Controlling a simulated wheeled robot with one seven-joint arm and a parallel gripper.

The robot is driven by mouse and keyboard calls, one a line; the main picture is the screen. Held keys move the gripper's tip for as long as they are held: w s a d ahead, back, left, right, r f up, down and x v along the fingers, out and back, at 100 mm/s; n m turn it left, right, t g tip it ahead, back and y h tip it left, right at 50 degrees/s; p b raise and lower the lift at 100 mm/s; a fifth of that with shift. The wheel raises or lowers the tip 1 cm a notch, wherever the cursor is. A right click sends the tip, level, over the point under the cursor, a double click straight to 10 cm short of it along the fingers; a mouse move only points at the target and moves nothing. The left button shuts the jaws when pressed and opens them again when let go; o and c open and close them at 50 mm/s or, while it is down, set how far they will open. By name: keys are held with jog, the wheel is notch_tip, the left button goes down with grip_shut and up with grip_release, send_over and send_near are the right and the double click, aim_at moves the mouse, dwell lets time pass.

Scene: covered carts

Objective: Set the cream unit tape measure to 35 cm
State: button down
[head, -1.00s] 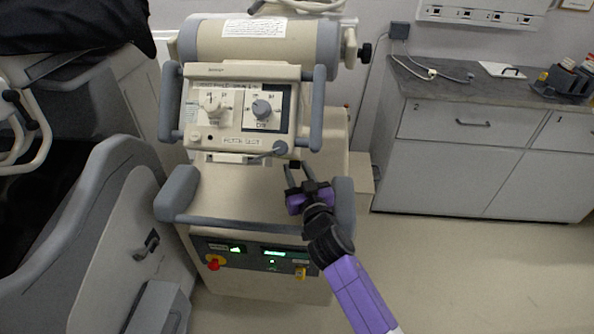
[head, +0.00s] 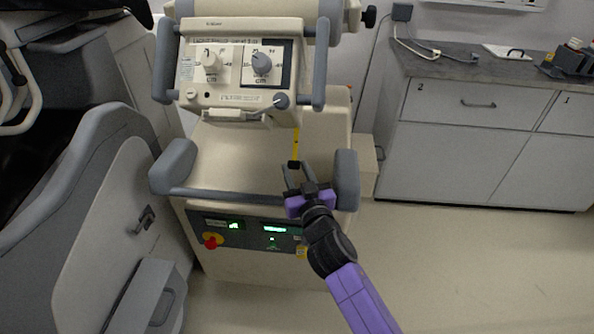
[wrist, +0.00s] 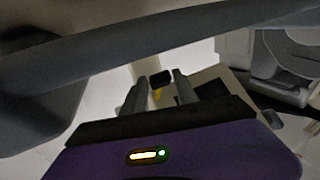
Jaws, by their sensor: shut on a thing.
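The cream unit (head: 215,150) stands in the middle of the head view, with a knob panel on top. A yellow tape (head: 296,146) hangs from the panel's lower right side and runs down to a black end tab (head: 294,165). My gripper (head: 298,176) is shut on this tab, in front of the unit's top and left of the right grey bumper. In the wrist view the black tab (wrist: 160,79) shows at the fingertips, with a bit of yellow tape (wrist: 157,94) below it. The tape's markings are too small to read.
Grey handles (head: 318,64) flank the panel. A grey rail (head: 245,196) and bumpers (head: 346,180) edge the unit's front near my gripper. A grey chair-like unit (head: 95,220) is on the left. Drawers (head: 455,125) stand at the right; the floor between is clear.

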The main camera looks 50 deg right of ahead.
jog(key=shift+s+a+f+b, duration=0.3)
jog(key=shift+a+f+b, duration=0.2)
jog(key=shift+a+f, duration=0.2)
jog(key=c, duration=1)
grip_release()
jog(key=shift+o, duration=0.2)
jog(key=shift+d, duration=0.1)
jog(key=shift+s, duration=0.1)
jog(key=b+v, duration=0.1)
jog(key=v, duration=0.6)
jog(key=shift+s, duration=0.3)
jog(key=shift+a, duration=0.2)
